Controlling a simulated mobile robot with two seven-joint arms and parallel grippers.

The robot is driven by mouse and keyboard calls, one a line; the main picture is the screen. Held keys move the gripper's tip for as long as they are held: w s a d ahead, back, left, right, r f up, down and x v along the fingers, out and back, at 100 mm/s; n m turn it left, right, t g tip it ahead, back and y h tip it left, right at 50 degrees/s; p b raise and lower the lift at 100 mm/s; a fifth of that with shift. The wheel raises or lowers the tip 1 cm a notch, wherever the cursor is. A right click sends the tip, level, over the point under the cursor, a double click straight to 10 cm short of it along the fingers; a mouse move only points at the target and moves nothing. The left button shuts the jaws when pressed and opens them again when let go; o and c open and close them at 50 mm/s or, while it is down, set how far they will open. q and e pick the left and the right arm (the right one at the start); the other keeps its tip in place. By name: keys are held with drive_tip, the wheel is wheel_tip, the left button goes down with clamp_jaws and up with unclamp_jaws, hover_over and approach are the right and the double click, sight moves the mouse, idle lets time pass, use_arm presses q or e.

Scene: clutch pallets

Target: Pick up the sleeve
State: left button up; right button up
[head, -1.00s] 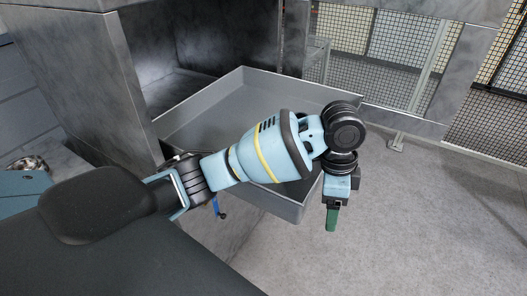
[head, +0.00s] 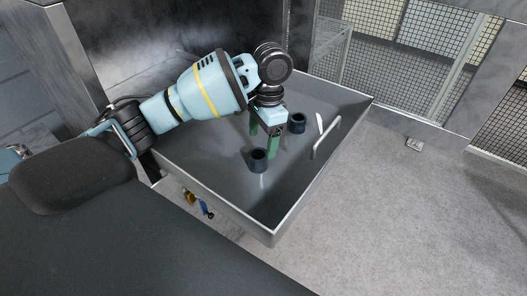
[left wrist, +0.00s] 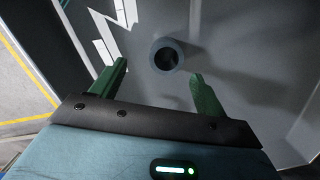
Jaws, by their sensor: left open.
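Two dark, hollow, round sleeves stand in a grey tray (head: 224,190) in the head view. The nearer sleeve (head: 258,160) is just below my left gripper's fingers, and the farther sleeve (head: 298,122) is to their right. My left gripper (head: 263,146) hangs over the tray, its green fingers pointing down, open and empty. In the left wrist view, one sleeve (left wrist: 167,55) shows end-on, its round opening between and slightly beyond the spread fingertips (left wrist: 159,68). I cannot tell which of the two it is. My right gripper is out of view.
A light handle (head: 326,137) and a thin white piece (head: 320,123) are at the tray's right side. The tray has raised walls. A grey wall stands behind it. Open floor (head: 400,210) lies to the right, before mesh fencing (head: 390,60).

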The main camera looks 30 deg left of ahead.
sight(258, 157)
use_arm(q)
drive_tip(key=shift+n, duration=0.3)
drive_tip(key=shift+s+a+f+b, duration=0.1)
drive_tip(key=shift+a+f, duration=0.1)
drive_tip(key=shift+f, duration=1.1)
drive_tip(key=shift+a+f+b, duration=0.1)
drive_tip(key=shift+a+f, duration=0.15)
drive_tip(key=shift+f, duration=1.05)
drive_tip(key=shift+s+a+f+b, duration=0.1)
drive_tip(key=shift+a+f, duration=0.1)
drive_tip(key=shift+f, duration=1.1)
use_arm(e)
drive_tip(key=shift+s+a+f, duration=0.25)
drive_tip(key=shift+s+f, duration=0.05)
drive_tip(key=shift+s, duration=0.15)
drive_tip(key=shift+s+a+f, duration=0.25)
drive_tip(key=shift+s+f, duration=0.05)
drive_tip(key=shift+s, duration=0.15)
use_arm(q)
drive_tip(key=shift+w, duration=0.1)
drive_tip(key=c, duration=1.4)
